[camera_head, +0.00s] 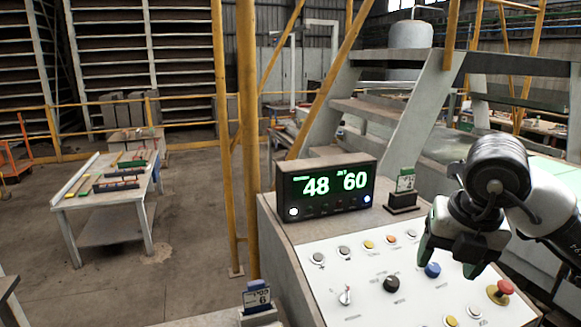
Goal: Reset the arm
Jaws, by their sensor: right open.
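My right arm comes in from the right edge, and its gripper (450,258) hangs over the right part of a white control panel (327,290). It is open, with nothing visible between its fingers. A blue knob (432,270) shows just below the fingers; whether they touch it I cannot tell. A black knob (391,284) is to the left and a red mushroom button (504,287) is to the right. My left gripper is not in view.
A display box (326,189) reading 48 and 60 stands on the console's back edge. A small counter (403,186) stands right of it. Yellow posts (248,130) and a metal staircase (385,110) rise behind. A workbench (105,190) with tools stands left, with open floor around it.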

